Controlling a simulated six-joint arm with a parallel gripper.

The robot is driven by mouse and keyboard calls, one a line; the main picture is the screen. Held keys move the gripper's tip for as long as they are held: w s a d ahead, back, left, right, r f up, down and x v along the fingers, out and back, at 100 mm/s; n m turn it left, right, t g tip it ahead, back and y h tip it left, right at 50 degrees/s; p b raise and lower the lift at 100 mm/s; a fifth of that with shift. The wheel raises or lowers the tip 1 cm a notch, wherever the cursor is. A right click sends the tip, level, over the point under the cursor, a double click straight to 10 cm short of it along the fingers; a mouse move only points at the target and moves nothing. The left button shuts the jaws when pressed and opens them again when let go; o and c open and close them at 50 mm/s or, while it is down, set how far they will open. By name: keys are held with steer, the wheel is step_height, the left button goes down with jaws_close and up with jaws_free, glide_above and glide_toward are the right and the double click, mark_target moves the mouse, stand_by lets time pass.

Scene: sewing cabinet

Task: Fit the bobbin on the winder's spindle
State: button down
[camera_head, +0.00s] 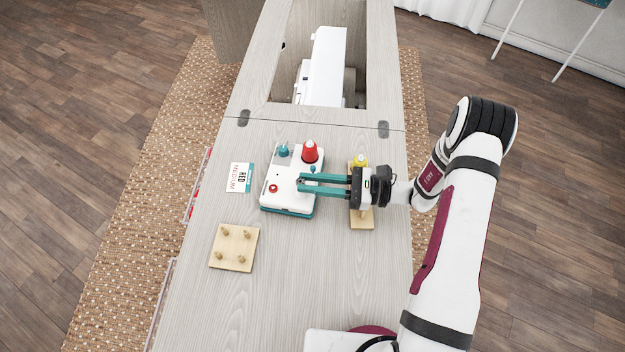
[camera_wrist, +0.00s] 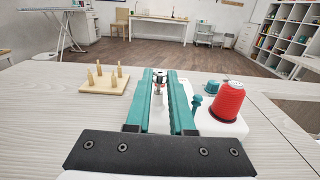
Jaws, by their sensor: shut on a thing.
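The winder (camera_head: 268,201) is a white box with a teal base on the cabinet top; its white top also shows in the wrist view (camera_wrist: 225,127). My gripper (camera_head: 301,183) reaches over the winder from the right, with its long teal fingers closed on a small bobbin. In the wrist view, the bobbin (camera_wrist: 159,76) shows as a small metallic piece between the fingertips (camera_wrist: 160,80). The fingers hide most of it and the winder's spindle. I cannot tell whether the bobbin touches the spindle or sits above it.
A red thread spool (camera_head: 310,153) and teal knob (camera_head: 283,151) stand at the winder's back. A RED MEDIUM card (camera_head: 240,178) lies left. A wooden peg board (camera_head: 235,260) is front left. A wooden stand (camera_head: 361,220) with a yellow spool (camera_head: 360,159) is under my gripper.

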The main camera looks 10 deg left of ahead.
steer(key=shift+f, duration=0.65)
stand_by(1.3)
steer(key=c, duration=0.7)
jaws_free()
steer(key=shift+d, duration=0.1)
steer(key=d, duration=1.5)
steer(key=shift+s+d, duration=0.15)
steer(key=shift+d, duration=0.15)
